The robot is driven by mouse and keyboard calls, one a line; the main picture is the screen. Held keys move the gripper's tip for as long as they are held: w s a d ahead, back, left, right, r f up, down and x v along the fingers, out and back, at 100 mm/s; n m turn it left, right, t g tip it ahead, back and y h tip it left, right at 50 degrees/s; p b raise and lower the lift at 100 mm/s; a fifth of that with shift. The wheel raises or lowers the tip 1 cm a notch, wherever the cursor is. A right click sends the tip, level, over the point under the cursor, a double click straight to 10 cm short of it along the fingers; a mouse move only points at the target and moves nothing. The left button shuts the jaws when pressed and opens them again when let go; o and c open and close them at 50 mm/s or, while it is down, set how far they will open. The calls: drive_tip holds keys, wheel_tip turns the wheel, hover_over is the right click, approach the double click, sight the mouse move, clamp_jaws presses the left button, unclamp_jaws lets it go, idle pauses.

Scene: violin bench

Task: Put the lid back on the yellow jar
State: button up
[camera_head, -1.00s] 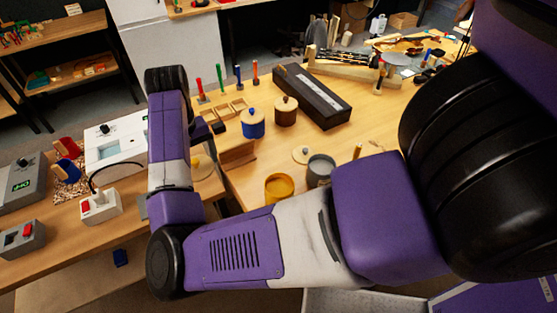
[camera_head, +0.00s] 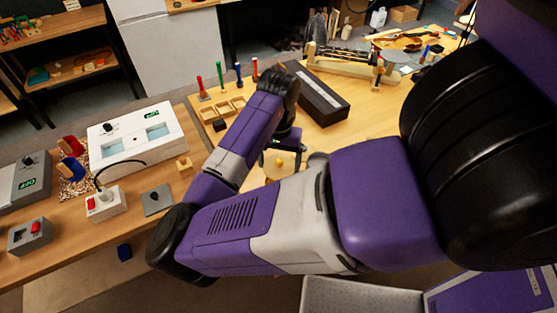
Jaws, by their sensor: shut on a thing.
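My gripper (camera_head: 283,150) points down at the near part of the bench, with its fingertips partly hidden. It is shut on the yellow lid (camera_head: 270,165), a round yellow disc just below it. The lid is at the yellow jar's place. The jar itself is mostly or wholly hidden behind the lid and my forearm. I cannot tell whether the lid touches the jar's rim or hangs above it. The grey jar (camera_head: 318,158) shows only as a sliver to the right.
A long black case (camera_head: 318,95) lies behind my gripper. A wooden tray with compartments (camera_head: 220,110) and upright coloured-handled tools stand at the back left. A white two-basin unit (camera_head: 140,135) and a small yellow block (camera_head: 185,163) are on the left bench.

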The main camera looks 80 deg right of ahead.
drive_tip(key=shift+f+b, duration=2.55)
drive_tip(key=shift+f, duration=0.65)
drive_tip(key=shift+a, duration=0.15)
drive_tip(key=shift+f+p, duration=0.15)
drive_tip(key=shift+p, duration=0.3)
idle(0.4)
drive_tip(key=o, duration=1.2)
